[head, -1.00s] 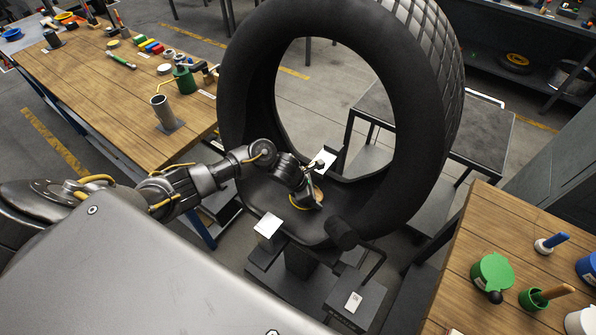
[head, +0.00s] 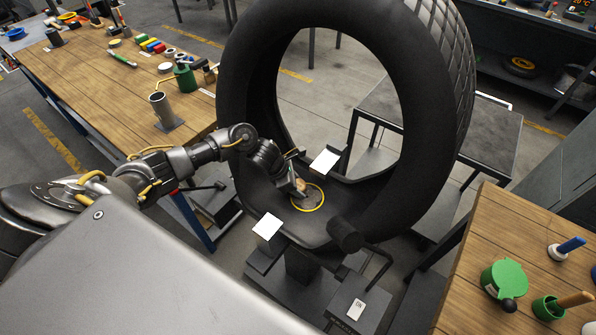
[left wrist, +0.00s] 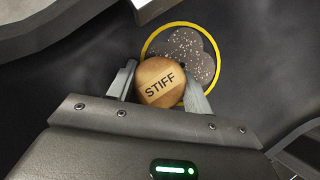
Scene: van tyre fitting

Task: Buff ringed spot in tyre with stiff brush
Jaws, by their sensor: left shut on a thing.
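The big black tyre (head: 402,160) stands upright in the middle of the head view. On its inner bottom surface is a yellow ring (head: 321,204) around a grey, speckled patch, which also shows in the left wrist view (left wrist: 195,55). My left gripper (head: 300,186) reaches inside the tyre, at the left part of the ring. It is shut on the stiff brush, whose round wooden top marked STIFF (left wrist: 160,82) sits between the fingers and overlaps the ring's lower-left part. The bristles are hidden, so I cannot tell whether they touch the rubber. My right gripper is not in view.
Two white cards (head: 267,226) flank the tyre's bottom. A black roller (head: 343,234) stands at its front. A wooden bench (head: 95,90) with tools is on the left.

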